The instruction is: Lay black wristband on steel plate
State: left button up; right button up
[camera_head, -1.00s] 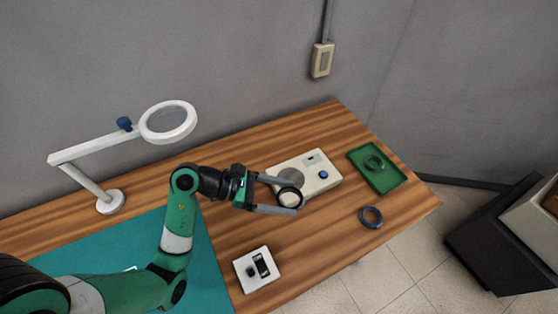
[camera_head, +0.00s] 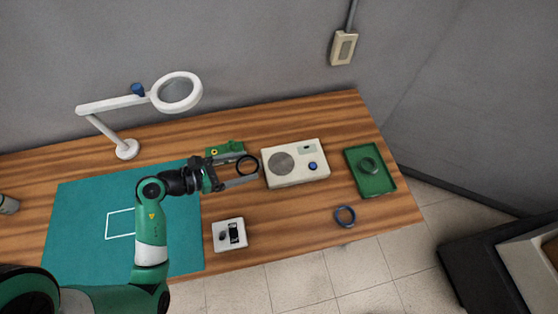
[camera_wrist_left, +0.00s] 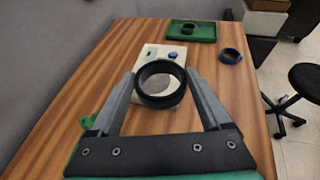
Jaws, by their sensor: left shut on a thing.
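The black wristband (camera_head: 247,165) is held between the fingertips of my left gripper (camera_head: 242,174), which is shut on it. In the left wrist view the black wristband (camera_wrist_left: 161,83) sits between the tips of my left gripper (camera_wrist_left: 160,88). The round grey steel plate (camera_head: 281,164) is set in the top of a white device (camera_head: 312,174) on the table. In the head view the band is just left of the device, apart from the plate. In the wrist view the band's ring partly covers the plate. My right gripper is not in view.
A green tray (camera_head: 384,184) holding a dark ring (camera_head: 369,165) is at the right. A blue ring (camera_head: 345,216) lies in front of it. A small white box (camera_head: 229,235), a teal mat (camera_head: 80,225) and a magnifier lamp (camera_head: 127,149) are to the left. A green object (camera_head: 224,149) lies behind my gripper.

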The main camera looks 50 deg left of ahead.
pick_arm(q)
jog(key=a+b+x, duration=0.2)
jog(key=x, duration=0.6)
jog(key=b, duration=0.2)
send_over(278, 165)
jog(key=s, duration=0.1)
notch_tip(278, 165, down, 5)
jog(key=shift+f, duration=0.15)
jog(key=shift+w+a+f, duration=0.1)
jog(key=shift+w, duration=0.15)
jog(key=f, duration=0.1)
jog(key=f+b, duration=0.2)
jog(key=shift+w+f, duration=0.15)
jog(key=shift+w, duration=0.1)
jog(key=shift+f+b, duration=0.3)
jog(key=shift+s+r, duration=0.1)
jog(key=shift+r, duration=0.05)
